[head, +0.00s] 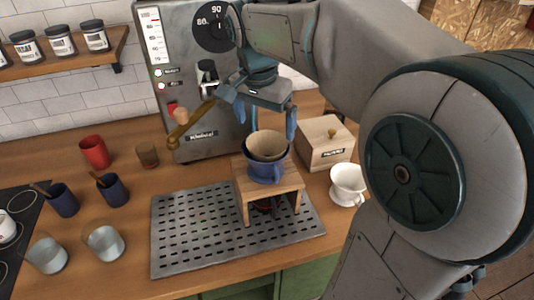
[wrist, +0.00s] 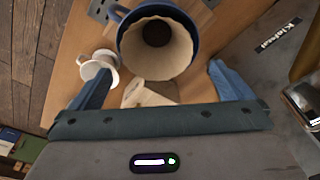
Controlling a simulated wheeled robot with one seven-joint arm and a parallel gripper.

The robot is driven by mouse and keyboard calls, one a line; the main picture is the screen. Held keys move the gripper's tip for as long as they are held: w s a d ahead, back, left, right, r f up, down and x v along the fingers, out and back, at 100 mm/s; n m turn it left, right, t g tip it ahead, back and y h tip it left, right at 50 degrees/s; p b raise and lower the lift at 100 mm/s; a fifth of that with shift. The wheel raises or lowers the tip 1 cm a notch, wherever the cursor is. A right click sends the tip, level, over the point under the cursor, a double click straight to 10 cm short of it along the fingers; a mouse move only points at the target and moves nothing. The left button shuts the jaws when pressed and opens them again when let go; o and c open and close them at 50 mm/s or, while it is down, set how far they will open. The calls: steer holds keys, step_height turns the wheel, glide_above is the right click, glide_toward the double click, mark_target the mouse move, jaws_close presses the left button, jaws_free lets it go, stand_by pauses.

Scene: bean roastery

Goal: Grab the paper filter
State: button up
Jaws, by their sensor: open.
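The paper filter (head: 266,144) is a tan cone sitting inside a blue dripper (head: 264,170), which stands on a wooden stand (head: 290,184). In the wrist view, the filter's (wrist: 183,50) open mouth shows at the top centre, with the blue dripper's rim (wrist: 194,30) around it. My gripper (head: 266,124) is open and empty, with its fingers pointing down just above the filter. In the wrist view, my fingers (wrist: 158,80) are spread wider than the filter, which lies beyond the tips. I cannot tell the exact gap in height.
A metal drip grate (head: 185,235) lies under the stand. A wooden box with a knob (head: 322,150) is behind right, and a white cup-like dripper (head: 347,186) is to the right. The grey machine (head: 190,70) with a wooden-handled lever (head: 180,130) stands close behind left. Several cups are at left.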

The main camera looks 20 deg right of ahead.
mark_target(266, 137)
steer(key=f, duration=0.4)
steer(key=shift+s+d+f, duration=0.1)
steer(key=shift+d+f, duration=0.05)
steer(key=shift+d, duration=0.05)
steer(key=shift+c, duration=0.3)
steer(key=shift+s, duration=0.1)
steer(key=c, duration=1.5)
